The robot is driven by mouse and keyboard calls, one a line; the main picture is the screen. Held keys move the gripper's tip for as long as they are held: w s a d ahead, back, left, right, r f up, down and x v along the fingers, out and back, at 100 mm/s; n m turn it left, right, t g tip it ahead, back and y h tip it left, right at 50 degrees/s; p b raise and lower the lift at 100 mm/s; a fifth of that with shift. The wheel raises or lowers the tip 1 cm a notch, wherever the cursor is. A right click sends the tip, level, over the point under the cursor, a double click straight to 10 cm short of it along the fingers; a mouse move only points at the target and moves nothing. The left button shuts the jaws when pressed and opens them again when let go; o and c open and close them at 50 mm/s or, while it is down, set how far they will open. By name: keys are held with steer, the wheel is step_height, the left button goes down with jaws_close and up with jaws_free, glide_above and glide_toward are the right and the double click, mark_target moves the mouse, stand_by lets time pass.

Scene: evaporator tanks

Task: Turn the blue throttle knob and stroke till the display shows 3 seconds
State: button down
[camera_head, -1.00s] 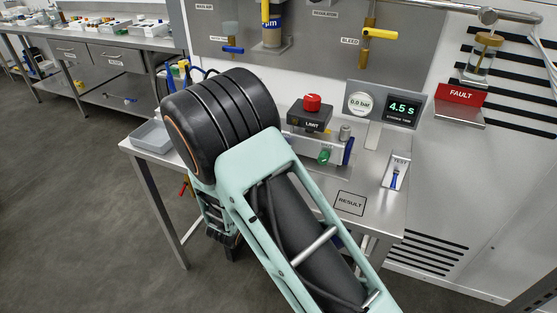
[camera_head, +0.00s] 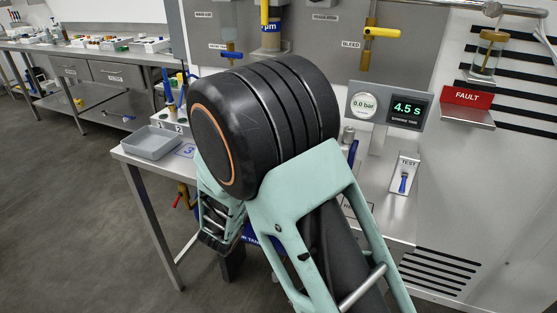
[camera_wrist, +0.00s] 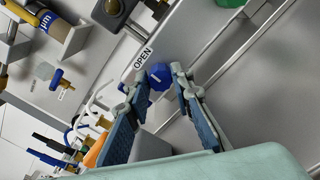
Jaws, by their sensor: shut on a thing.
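In the wrist view the blue throttle knob (camera_wrist: 159,76) sits between the fingertips of my gripper (camera_wrist: 160,84), and my gripper is shut on it. An OPEN label (camera_wrist: 143,57) is beside the knob. In the head view my large black arm joint hides the gripper and the knob. The display (camera_head: 407,109) reads 4.5 s, with "stroke time" under the figure. A gauge (camera_head: 364,105) to its left reads 0.0 bar.
A TEST switch (camera_head: 404,178) with a blue lever stands at the bench's right. A red FAULT sign (camera_head: 467,97) hangs on the right wall. A grey tray (camera_head: 153,143) lies at the bench's left end. A yellow BLEED handle (camera_head: 381,33) is on the back panel.

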stand_by(0.3)
steer(key=c, duration=2)
jaws_free()
steer(key=shift+o, duration=0.2)
steer(key=shift+s, duration=0.1)
steer(key=v, duration=1.2)
